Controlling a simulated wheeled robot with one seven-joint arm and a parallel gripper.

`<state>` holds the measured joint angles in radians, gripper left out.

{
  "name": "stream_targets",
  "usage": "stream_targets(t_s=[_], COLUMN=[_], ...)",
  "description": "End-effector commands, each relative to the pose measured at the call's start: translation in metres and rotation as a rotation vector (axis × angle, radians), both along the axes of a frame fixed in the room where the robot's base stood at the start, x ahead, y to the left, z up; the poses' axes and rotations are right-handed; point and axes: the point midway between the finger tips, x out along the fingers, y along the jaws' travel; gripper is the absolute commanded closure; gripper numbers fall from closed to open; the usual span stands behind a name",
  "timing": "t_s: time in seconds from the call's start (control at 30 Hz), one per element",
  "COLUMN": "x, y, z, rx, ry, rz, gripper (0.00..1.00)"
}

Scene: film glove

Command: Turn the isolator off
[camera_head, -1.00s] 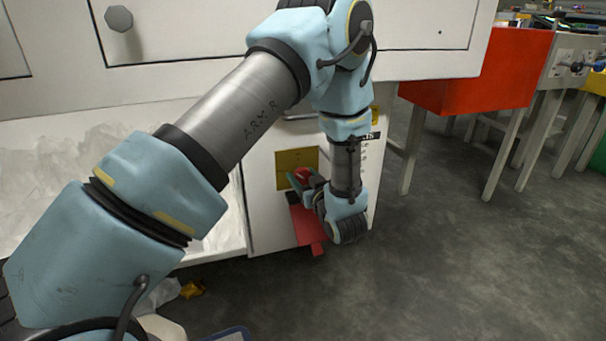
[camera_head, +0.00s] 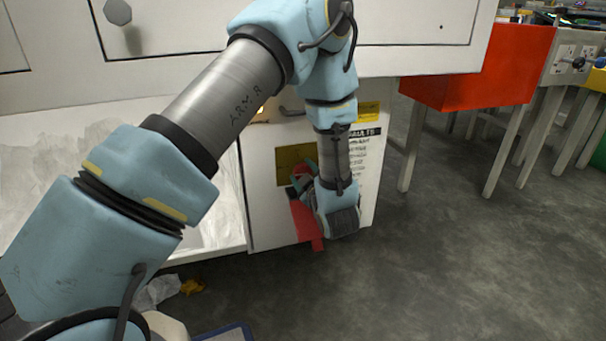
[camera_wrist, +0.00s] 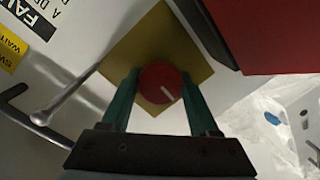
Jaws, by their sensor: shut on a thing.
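The isolator is a round red knob (camera_wrist: 158,84) with a white pointer line, on a square yellow plate (camera_wrist: 137,43) on a white cabinet front. In the wrist view the pointer line slants toward the lower right. My gripper (camera_wrist: 160,78) has its two green fingers on either side of the knob, shut on it. In the head view the plate (camera_head: 289,161) shows on the cabinet, with the red knob (camera_head: 302,169) partly hidden by my gripper (camera_head: 301,181) and wrist.
A red box (camera_head: 304,222) hangs just below the plate and shows close by at the upper right of the wrist view (camera_wrist: 275,30). A metal handle (camera_wrist: 38,113) lies left of the plate.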

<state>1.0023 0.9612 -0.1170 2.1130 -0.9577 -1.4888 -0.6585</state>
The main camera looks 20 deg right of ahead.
Motion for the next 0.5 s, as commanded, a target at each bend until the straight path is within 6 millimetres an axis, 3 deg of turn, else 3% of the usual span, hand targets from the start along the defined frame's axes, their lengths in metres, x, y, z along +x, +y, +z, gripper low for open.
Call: stream_targets(t_s=[0.5], x=[0.0007], y=[0.0026], z=[-0.0018], rx=[-0.03], ry=[0.007], rz=[0.004], gripper=[0.94])
